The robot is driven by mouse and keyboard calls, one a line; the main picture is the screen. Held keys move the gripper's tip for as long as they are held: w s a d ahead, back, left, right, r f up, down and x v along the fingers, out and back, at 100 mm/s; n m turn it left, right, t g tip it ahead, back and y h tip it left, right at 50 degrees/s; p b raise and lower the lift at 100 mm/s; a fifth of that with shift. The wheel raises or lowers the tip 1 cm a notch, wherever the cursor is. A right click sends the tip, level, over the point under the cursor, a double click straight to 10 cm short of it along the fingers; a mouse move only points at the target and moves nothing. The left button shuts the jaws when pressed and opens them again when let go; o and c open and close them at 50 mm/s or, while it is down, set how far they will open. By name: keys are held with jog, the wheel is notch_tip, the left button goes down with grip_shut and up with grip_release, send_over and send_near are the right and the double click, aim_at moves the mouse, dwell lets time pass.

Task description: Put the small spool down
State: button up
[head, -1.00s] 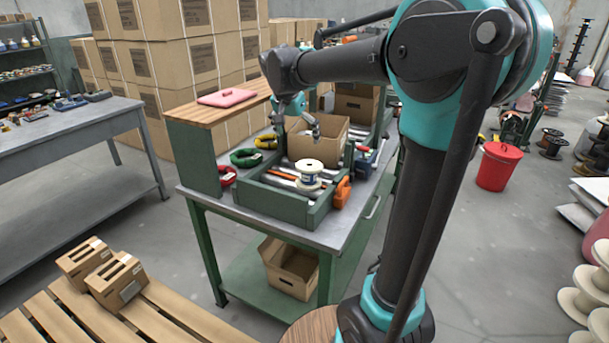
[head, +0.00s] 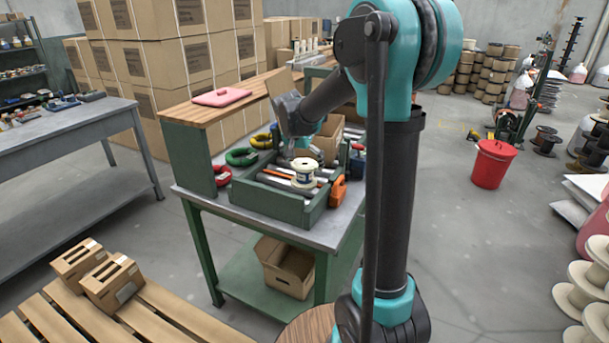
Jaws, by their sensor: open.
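The small spool (head: 304,173), with pale flanges and a white-and-blue label, stands upright in or over the green tool tray (head: 281,207) on the workbench. What lies directly under it is hard to see. My gripper (head: 299,153) is just above and behind the spool, pointing down. It is open and looks apart from the spool. Its fingers are small and partly hidden against the cardboard box behind.
Red, green and yellow rings lie left of the tray. An orange tool (head: 337,191) is at its right. An open cardboard box (head: 328,135) stands behind. A wooden shelf with a pink item (head: 221,96) rises at the left. A red bin (head: 492,164) stands on the floor.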

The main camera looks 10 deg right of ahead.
jog(key=shift+w+d+f, duration=0.15)
jog(key=shift+w+f, duration=0.05)
jog(key=shift+f, duration=0.35)
jog(key=c, duration=1.5)
jog(key=shift+c, duration=0.2)
jog(key=shift+r, duration=0.1)
